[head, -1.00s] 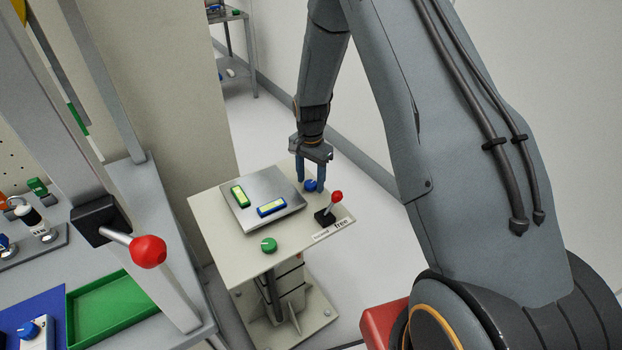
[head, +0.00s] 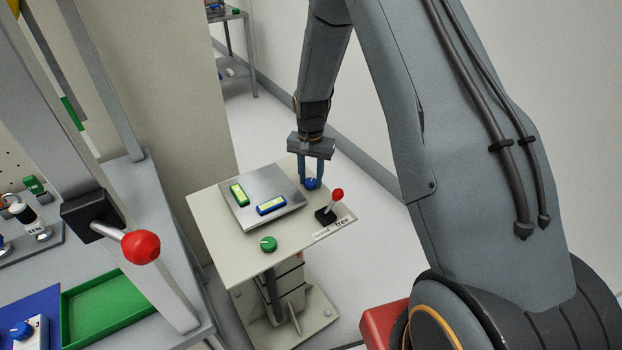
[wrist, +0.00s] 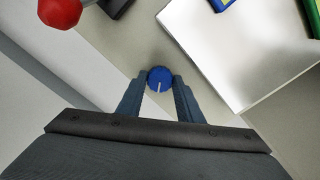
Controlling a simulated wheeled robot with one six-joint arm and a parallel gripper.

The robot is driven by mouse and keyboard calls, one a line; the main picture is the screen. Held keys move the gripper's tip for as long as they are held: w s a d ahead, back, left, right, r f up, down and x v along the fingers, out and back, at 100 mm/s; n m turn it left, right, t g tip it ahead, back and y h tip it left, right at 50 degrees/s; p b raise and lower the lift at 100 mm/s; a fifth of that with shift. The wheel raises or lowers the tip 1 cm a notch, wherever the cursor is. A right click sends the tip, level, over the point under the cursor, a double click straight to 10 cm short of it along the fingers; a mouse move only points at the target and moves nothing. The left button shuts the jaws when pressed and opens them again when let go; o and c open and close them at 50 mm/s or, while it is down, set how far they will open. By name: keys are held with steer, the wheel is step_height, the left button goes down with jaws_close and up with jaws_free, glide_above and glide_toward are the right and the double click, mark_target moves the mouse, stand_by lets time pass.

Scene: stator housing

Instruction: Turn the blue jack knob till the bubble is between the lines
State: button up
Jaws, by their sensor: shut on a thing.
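The blue jack knob (head: 311,184) sits at the far right part of the small beige table (head: 226,217). In the wrist view the knob (wrist: 159,79) shows a white pointer mark directed toward my gripper. My gripper (head: 311,177) is shut on the knob, one finger on each side, pointing down. A blue-framed level (head: 271,206) and a green-framed level (head: 239,194) lie on a metal plate (head: 262,188) on the table. Their vials look yellow-green. The bubbles and lines are too small to make out.
A green knob (head: 268,244) is at the table's front edge. A red-balled lever (head: 337,195) stands close to the right of my gripper, by a label reading "free". A workbench with a larger red-balled lever (head: 140,247) and green tray (head: 105,308) is at left.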

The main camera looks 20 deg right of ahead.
mark_target(311, 181)
steer(key=n+b, duration=0.1)
steer(key=n, duration=0.4)
steer(key=shift+w+n, duration=0.1)
steer(key=shift+n, duration=0.2)
steer(key=shift+n+b, duration=0.7)
steer(key=shift+n, duration=1.5)
steer(key=o, duration=1.1)
steer(key=shift+r, duration=0.1)
steer(key=shift+r+b, duration=1.05)
steer(key=shift+r, duration=2.8)
